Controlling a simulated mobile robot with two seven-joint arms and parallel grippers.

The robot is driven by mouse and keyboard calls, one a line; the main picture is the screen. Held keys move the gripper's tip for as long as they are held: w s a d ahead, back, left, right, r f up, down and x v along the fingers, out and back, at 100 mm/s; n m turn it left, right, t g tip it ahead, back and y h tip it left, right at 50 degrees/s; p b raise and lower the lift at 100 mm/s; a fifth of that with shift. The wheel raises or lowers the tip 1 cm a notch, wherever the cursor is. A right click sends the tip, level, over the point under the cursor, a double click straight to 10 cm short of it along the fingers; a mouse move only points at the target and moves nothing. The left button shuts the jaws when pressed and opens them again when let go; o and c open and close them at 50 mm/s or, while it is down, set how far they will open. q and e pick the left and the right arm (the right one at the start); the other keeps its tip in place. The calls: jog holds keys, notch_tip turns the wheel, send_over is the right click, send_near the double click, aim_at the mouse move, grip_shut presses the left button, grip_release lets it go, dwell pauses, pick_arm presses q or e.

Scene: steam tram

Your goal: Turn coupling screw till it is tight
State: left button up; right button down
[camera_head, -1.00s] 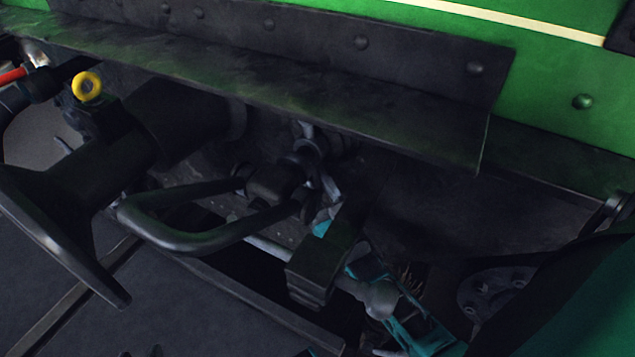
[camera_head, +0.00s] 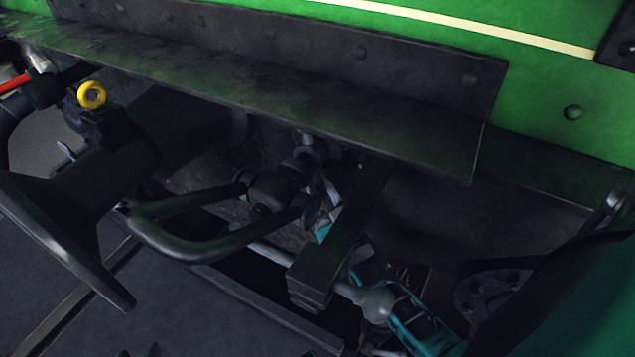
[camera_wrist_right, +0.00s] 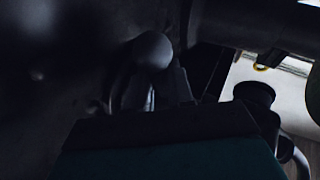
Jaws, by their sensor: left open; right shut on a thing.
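The coupling screw (camera_head: 268,252) is a grey rod running down to the right from the dark U-shaped loop (camera_head: 190,250). A dark block-like bar (camera_head: 320,265) crosses it and hides part of it. A round knob (camera_head: 374,303) shows beyond the bar. My teal right gripper (camera_head: 385,312) is at the knob. The right wrist view shows the ball-shaped knob (camera_wrist_right: 152,50) held between its two fingers (camera_wrist_right: 152,88). Two dark tips at the bottom edge, apart and empty, look like my left gripper (camera_head: 139,352); the rest of it is out of frame.
A dark ledge (camera_head: 300,95) under the green body (camera_head: 560,70) overhangs the coupling. A round buffer (camera_head: 70,240) stands at the left, with a yellow ring (camera_head: 92,95) above it. Floor is clear at lower left.

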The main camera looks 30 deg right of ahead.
jog(key=shift+s+d+r+g+p, duration=0.2)
jog(key=shift+r+g+p, duration=0.1)
jog(key=shift+r+p, duration=0.35)
pick_arm(q)
jog(key=s+a+r+y+p, duration=0.1)
jog(key=s+a+r+p, duration=0.1)
jog(key=r+p, duration=0.8)
jog(key=shift+a+p, duration=0.7)
jog(key=shift+p, duration=1)
pick_arm(e)
jog(key=shift+s+d+r+n+g, duration=0.2)
jog(key=shift+s+d+n+g, duration=0.1)
jog(key=shift+s+n+g, duration=0.4)
jog(key=shift+s+d+r+n+g, duration=0.25)
jog(key=shift+n+g, duration=0.25)
jog(key=shift+g, duration=0.4)
jog(key=shift+s+d+r+n+g, duration=0.2)
jog(key=shift+s+d+n+g, duration=0.1)
jog(key=shift+s+n+g, duration=0.4)
pick_arm(q)
jog(key=shift+r, duration=0.1)
pick_arm(e)
jog(key=shift+w, duration=0.25)
jog(key=c, duration=1)
grip_release()
jog(key=shift+f, duration=0.1)
